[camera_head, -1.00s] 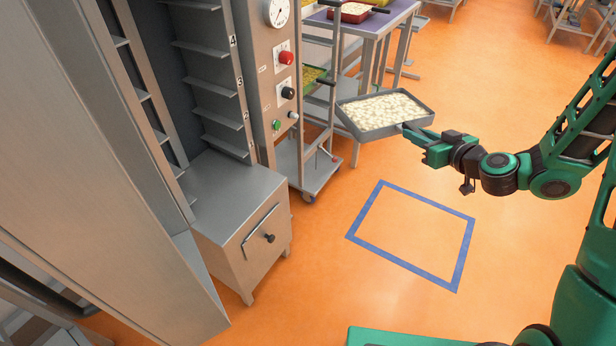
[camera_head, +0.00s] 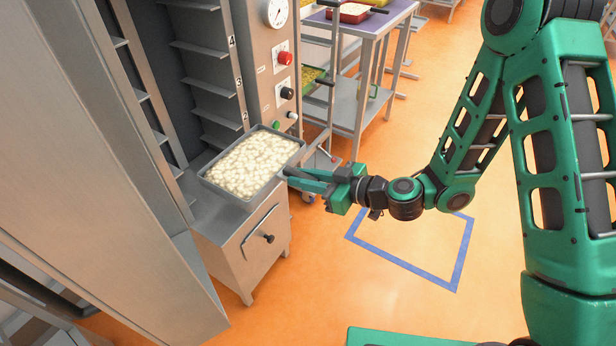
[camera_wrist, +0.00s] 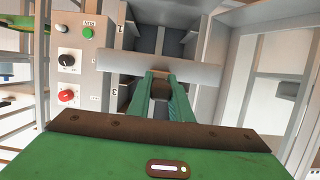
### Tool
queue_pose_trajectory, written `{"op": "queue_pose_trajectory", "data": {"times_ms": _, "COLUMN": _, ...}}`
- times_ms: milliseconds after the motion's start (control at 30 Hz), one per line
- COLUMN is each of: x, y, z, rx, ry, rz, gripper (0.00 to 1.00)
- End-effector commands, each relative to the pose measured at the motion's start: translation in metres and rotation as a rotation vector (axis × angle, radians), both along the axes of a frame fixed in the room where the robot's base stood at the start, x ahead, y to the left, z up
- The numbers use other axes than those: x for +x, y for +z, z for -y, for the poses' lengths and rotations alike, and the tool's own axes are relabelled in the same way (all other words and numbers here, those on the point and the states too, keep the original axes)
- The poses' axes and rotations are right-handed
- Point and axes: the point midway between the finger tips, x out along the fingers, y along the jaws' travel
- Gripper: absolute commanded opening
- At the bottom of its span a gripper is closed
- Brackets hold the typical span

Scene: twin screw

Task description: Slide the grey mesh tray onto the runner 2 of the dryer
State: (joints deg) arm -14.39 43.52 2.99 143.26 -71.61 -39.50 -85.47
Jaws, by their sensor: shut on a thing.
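The grey mesh tray (camera_head: 222,193), filled with pale pieces, hangs level just in front of the dryer's open chamber, above the dryer's lower cabinet. My gripper (camera_head: 290,173) is shut on the tray's right side. In the wrist view the tray's edge (camera_wrist: 120,64) is a grey band across the opening, with my gripper's fingers (camera_wrist: 162,76) at its middle. The dryer (camera_head: 257,70) has several stacked runners on its right inner wall, labelled with numbers. The runner (camera_head: 215,119) by label 2 is just above and behind the tray. Label 1 is hidden in the head view.
The control panel (camera_head: 283,65) with gauge and knobs stands close to the tray's right. The dryer's large door (camera_head: 100,170) is on the left. A trolley (camera_head: 325,110) and a purple-topped table (camera_head: 360,20) stand behind. A blue square (camera_head: 410,262) marks the floor.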

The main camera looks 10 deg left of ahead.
Motion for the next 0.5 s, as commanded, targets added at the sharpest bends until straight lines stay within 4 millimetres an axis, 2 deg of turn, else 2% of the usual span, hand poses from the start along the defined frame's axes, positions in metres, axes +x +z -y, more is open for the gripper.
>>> {"op": "queue_pose_trajectory", "data": {"times_ms": 500, "x": 0.018, "y": 0.002, "z": -0.044, "rx": 0.003, "ry": 0.001, "rz": 0.005, "gripper": 0.00}}
